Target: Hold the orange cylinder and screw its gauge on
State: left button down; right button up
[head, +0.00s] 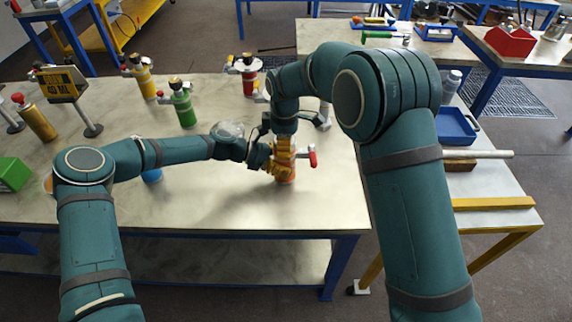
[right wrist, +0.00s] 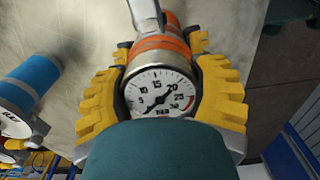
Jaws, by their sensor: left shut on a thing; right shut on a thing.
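The orange cylinder (head: 286,175) stands on the workbench, its upper part mostly hidden by my grippers in the head view. It shows in the right wrist view as an orange body (right wrist: 168,22) with a silver neck. The round white-faced gauge (right wrist: 160,91) sits over the cylinder's top, between the yellow fingers of my right gripper (right wrist: 162,88), which is shut on it. Whether its thread is engaged cannot be told. My left gripper (head: 268,160) reaches in from the left and is shut on the cylinder at its side.
Behind on the bench stand a green cylinder (head: 182,105), a yellow cylinder (head: 143,80) and a red one (head: 248,75). A yellow sign (head: 60,84) and a green box (head: 14,173) are at left. A blue cylinder (right wrist: 25,85) lies left in the wrist view. The bench front is clear.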

jog(key=m, duration=0.3)
jog(key=shift+m, duration=0.4)
jog(key=m, duration=0.4)
jog(key=o, duration=1.4)
jog(key=shift+r, duration=0.1)
jog(key=shift+r, duration=2.2)
